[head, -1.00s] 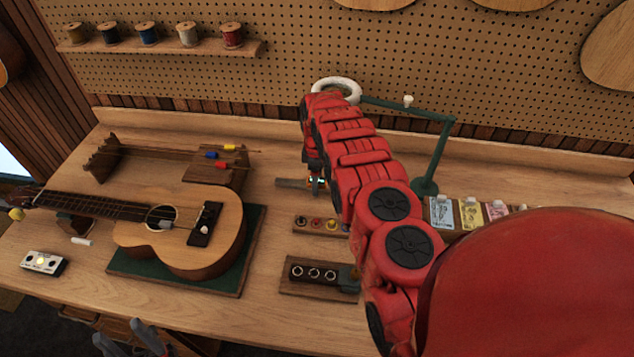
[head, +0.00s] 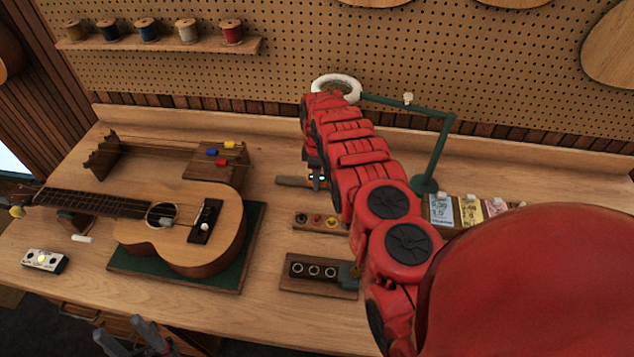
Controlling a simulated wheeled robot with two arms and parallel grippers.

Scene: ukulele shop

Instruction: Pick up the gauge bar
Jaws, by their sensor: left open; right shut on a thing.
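The gauge bar looks to be the short, flat, dark bar (head: 291,181) in the middle of the bench, just left of my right gripper. My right gripper (head: 316,181) is at the bar's right end, small in view and partly hidden by my red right arm. It is shut on the bar; the fingertips and the bar's far end are hard to make out. I cannot tell whether the bar is clear of the bench. My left gripper (head: 127,339) is open and empty at the bottom left, in front of the bench edge.
A ukulele (head: 180,228) lies on a green mat (head: 160,272) at left. A slotted wooden rack (head: 105,157) stands behind it. Two small wooden holders (head: 300,220) (head: 318,287) sit nearer the front. A green lamp (head: 437,150) and string packets (head: 468,209) are at right.

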